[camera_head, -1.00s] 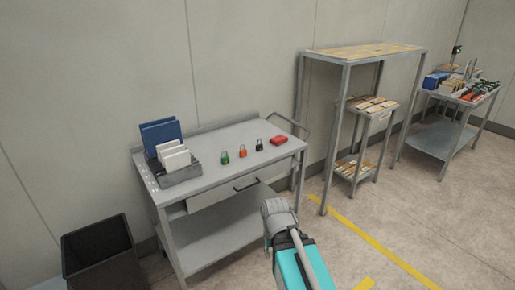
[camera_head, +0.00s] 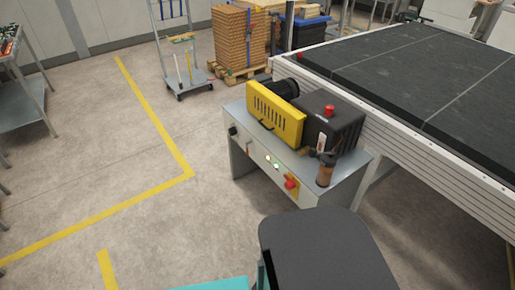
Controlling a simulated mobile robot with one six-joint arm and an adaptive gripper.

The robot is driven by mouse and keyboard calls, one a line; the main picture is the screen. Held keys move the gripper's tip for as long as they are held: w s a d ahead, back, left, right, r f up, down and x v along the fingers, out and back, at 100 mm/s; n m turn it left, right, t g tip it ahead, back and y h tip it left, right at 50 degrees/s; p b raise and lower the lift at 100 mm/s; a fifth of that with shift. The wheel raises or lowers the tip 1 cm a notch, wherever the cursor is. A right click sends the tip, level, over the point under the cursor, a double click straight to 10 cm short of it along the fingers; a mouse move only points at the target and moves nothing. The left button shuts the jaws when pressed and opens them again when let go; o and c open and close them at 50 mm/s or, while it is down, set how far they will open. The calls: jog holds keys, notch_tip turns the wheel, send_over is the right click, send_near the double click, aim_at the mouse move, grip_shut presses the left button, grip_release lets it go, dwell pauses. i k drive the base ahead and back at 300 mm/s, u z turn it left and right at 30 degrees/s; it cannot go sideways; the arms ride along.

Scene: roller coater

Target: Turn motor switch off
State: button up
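A red rotary switch on a yellow plate (camera_head: 291,185) sits low on the front of a grey machine cabinet (camera_head: 250,165), right of centre. I cannot read which way its knob points. Left of it on the same panel are small pale green lights (camera_head: 272,163) and a black knob (camera_head: 233,131). A red button (camera_head: 328,111) stands on the black housing on top. No label shows which control is the motor switch. My gripper's fingers do not show; part of my teal arm (camera_head: 215,285) is at the bottom edge.
A yellow motor cover (camera_head: 275,113) and a brown cylinder (camera_head: 326,170) top the cabinet. A large black conveyor belt (camera_head: 420,75) runs behind, to the right. A dark rounded shape (camera_head: 325,250) blocks the bottom centre. The floor (camera_head: 130,190) at left is open, with yellow lines.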

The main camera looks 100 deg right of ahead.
aim_at(290, 185)
jog(key=z, duration=1.55)
jog(key=k, duration=0.3)
jog(key=z, duration=2.1)
